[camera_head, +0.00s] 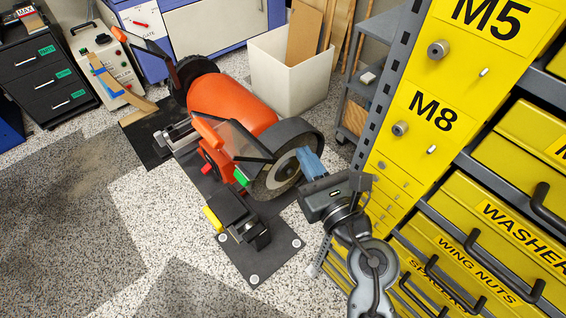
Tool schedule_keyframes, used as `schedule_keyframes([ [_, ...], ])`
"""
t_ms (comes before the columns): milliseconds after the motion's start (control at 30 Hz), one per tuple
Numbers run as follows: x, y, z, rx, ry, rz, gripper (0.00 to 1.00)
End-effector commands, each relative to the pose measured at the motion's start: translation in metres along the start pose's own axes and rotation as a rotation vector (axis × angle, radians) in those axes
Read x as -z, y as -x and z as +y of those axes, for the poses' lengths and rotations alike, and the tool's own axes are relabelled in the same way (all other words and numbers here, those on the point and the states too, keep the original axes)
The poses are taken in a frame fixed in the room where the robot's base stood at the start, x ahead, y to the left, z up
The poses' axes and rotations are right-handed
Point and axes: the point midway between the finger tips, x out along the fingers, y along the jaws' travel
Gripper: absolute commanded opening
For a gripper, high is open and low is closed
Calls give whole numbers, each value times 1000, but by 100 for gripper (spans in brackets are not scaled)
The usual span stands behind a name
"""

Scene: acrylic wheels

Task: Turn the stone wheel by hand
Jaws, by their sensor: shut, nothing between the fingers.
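A bench grinder with an orange motor body (232,103) stands on a dark base plate. Its near wheel, the stone wheel (272,178), shows a grey side face under a dark curved guard (287,131). My gripper (308,158) reaches in from the lower right, with blue fingers shut and nothing between them. The fingertips are at the right edge of the wheel and overlap it in the picture. I cannot tell whether they touch it. The fingers hide a small part of the wheel's right side.
A yellow drawer cabinet (408,152) stands close on the right of my arm, with handles (436,272) sticking out. A white bin (287,84) stands behind the grinder. A grey control box (119,70) and black drawers (45,75) are at the upper left. The floor at the lower left is clear.

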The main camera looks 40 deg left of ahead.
Motion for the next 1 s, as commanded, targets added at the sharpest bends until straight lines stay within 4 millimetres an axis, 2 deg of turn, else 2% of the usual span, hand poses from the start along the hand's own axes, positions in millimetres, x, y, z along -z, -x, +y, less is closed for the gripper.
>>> schedule_keyframes([
  [1000,0,-9,3,-1,0,-1,0],
])
